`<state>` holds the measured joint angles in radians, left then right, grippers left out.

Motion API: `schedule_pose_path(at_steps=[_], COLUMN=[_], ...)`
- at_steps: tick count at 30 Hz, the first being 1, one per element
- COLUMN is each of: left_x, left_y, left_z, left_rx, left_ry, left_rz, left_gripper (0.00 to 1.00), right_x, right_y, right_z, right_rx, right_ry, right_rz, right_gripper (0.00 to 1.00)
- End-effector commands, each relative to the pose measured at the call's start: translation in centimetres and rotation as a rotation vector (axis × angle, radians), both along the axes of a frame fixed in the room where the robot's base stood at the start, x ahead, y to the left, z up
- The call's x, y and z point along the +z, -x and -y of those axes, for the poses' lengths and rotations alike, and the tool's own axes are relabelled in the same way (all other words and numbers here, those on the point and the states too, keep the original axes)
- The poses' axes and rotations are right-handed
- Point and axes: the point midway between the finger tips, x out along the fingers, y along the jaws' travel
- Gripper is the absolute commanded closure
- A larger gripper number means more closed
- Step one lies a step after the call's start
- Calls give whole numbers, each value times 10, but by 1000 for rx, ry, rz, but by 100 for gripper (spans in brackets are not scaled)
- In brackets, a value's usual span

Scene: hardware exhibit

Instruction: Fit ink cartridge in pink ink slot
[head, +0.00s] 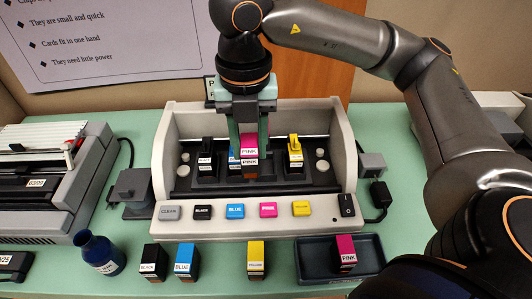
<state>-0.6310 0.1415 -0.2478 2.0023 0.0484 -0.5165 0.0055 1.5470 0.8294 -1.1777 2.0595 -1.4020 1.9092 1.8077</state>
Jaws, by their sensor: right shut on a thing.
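My right gripper (250,142) reaches down over the printer (166,150) from above and is shut on a pink ink cartridge (249,154). The cartridge is upright, with PINK lettering facing me, in the gap between the blue cartridge (232,161) and the yellow cartridge (295,155) in the printer's dark carriage. The pink slot is hidden behind it, so I cannot tell whether the cartridge is seated or just above. The blue cartridge is partly hidden by a finger. A black cartridge (206,162) stands further left. My left gripper is not in view.
A second pink cartridge (345,251) stands in a dark tray (312,272) at the front right. Spare black (153,262), blue (186,262) and yellow (256,260) cartridges and a blue bottle (99,254) stand in front of the printer. Coloured buttons (235,211) line its front.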

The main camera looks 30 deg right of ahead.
Motion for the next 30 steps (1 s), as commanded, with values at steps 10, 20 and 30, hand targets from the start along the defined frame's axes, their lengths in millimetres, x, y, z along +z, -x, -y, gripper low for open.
schedule_pose_path(at_steps=[10, 20, 30], left_x=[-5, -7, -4], left_y=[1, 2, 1], left_z=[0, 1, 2], left_rx=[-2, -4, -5], left_ry=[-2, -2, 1], left_rz=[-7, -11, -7], left_gripper=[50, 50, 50], right_x=[-53, -80, -108], right_y=[-43, -57, -57], right_z=[54, 72, 70], right_rx=[-3, -2, 1], right_ry=[2, 0, 1], right_rz=[-2, -1, 1], right_gripper=[100, 100, 100])
